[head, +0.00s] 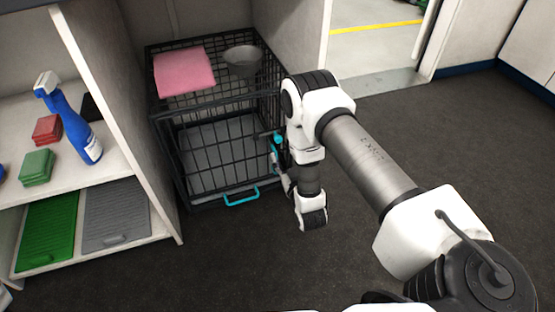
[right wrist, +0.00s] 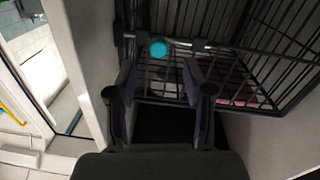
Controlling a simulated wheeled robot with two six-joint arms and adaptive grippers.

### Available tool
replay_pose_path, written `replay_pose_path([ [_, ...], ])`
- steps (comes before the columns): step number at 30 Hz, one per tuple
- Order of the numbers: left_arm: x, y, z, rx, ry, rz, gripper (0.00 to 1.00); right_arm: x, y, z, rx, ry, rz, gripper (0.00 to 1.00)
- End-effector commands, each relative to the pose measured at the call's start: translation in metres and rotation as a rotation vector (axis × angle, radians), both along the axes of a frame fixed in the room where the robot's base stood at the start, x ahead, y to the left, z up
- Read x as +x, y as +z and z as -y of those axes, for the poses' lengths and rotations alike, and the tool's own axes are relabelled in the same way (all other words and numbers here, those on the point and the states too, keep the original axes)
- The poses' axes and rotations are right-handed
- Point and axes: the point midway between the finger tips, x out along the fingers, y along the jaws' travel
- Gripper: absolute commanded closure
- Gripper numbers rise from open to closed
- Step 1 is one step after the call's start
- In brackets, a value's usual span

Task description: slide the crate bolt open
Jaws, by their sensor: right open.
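The black wire crate (head: 222,150) stands in the alcove, its front door shut. The bolt's round teal knob (head: 278,138) sits on the right side of the crate front. In the right wrist view the knob (right wrist: 158,48) shows on a grey bar, just beyond and between the fingertips. My right gripper (right wrist: 158,68) is open and empty, its two dark fingers apart on either side of the knob's line. In the head view my right gripper (head: 276,158) is partly hidden by my wrist, close to the crate front. My left gripper is out of view.
A pink towel (head: 184,71) and a grey bowl (head: 243,60) rest on the crate's top. A teal handle (head: 242,197) is low on its front. Left shelves hold a blue spray bottle (head: 72,122). The dark floor (head: 235,260) ahead of the crate is clear.

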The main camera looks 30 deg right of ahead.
Motion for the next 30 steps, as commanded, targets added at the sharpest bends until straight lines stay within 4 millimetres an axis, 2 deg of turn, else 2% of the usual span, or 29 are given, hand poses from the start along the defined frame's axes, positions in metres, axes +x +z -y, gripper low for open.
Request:
replay_pose_path([
  [5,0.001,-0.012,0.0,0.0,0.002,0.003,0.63,0.018,0.0,0.006,-0.007,-0.002,0.022,0.49],
  [10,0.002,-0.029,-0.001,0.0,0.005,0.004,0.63,0.05,-0.001,0.016,-0.006,-0.003,0.022,0.49],
  [14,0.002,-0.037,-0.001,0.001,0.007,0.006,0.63,0.069,-0.001,0.022,-0.007,-0.002,0.018,0.49],
  [23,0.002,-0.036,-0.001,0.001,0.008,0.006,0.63,0.076,0.002,0.023,-0.005,-0.001,0.014,0.49],
  [26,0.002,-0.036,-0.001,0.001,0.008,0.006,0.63,0.075,0.002,0.023,-0.005,-0.001,0.013,0.81],
  [27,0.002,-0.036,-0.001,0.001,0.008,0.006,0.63,0.075,0.002,0.023,-0.005,-0.001,0.013,0.95],
  [28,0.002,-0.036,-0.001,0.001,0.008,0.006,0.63,0.075,0.002,0.023,-0.005,-0.001,0.013,1.0],
  [30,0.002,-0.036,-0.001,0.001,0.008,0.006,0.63,0.075,0.002,0.023,-0.005,-0.001,0.013,1.0],
])
